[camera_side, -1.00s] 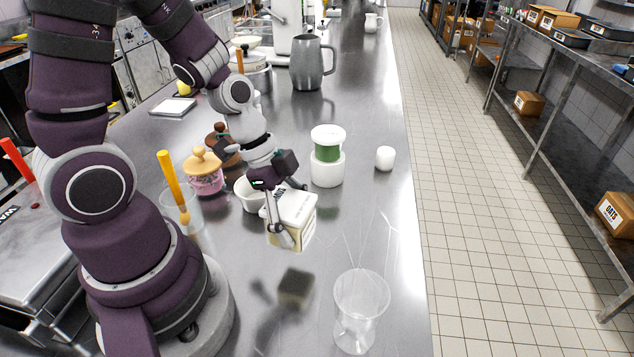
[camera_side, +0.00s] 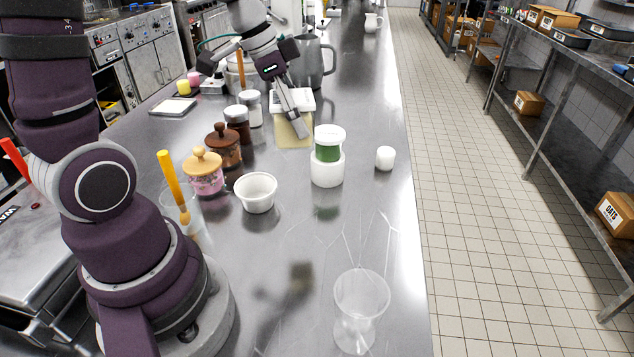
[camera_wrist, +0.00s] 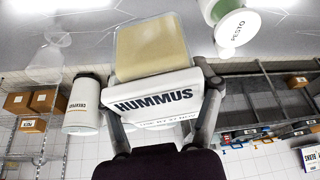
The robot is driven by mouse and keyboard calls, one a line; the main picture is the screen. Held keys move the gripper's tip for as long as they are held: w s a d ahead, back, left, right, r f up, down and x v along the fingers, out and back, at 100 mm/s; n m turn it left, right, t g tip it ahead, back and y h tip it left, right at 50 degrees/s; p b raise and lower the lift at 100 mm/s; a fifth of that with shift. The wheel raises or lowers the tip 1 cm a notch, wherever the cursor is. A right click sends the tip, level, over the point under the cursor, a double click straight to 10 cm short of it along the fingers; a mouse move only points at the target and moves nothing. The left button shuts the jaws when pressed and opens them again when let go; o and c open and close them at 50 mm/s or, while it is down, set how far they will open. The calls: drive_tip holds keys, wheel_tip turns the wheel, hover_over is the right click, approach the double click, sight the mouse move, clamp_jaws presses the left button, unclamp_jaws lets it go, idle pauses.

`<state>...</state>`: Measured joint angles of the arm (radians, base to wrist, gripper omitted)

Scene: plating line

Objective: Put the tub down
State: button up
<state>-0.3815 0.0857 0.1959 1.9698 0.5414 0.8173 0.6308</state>
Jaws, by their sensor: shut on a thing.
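The tub (camera_side: 291,136) has a white lid and a pale yellow body. In the wrist view the tub (camera_wrist: 158,50) shows its white lid marked HUMMUS. My gripper (camera_side: 293,115) is shut on it, with one finger on each side in the wrist view (camera_wrist: 163,108). In the side view the tub seems held well above the counter (camera_side: 385,215), with a dark reflection far below it. One finger covers part of its near side.
A green and white pesto tub (camera_side: 328,148) stands on a white container (camera_side: 327,170), right of the held tub. A white bowl (camera_side: 256,193), lidded jars (camera_side: 203,170) and a clear glass (camera_side: 360,310) stand nearer. A grey pitcher (camera_side: 316,62) is behind. Bare counter lies at front centre.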

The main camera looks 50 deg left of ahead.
drive_tip(key=w+a+f+n+y, duration=0.1)
drive_tip(key=w+a+n+y, duration=0.25)
drive_tip(key=a+n, duration=0.5)
drive_tip(key=w+a+n+y, duration=0.2)
drive_tip(key=w+a+n, duration=0.3)
drive_tip(key=a, duration=0.7)
drive_tip(key=shift+n+g, duration=0.3)
drive_tip(key=shift+n, duration=0.35)
drive_tip(key=f, duration=0.5)
drive_tip(key=s+f, duration=0.1)
drive_tip(key=f, duration=0.9)
drive_tip(key=shift+s+d, duration=0.15)
drive_tip(key=shift+s, duration=0.05)
drive_tip(key=shift+f, duration=0.1)
drive_tip(key=o, duration=1.3)
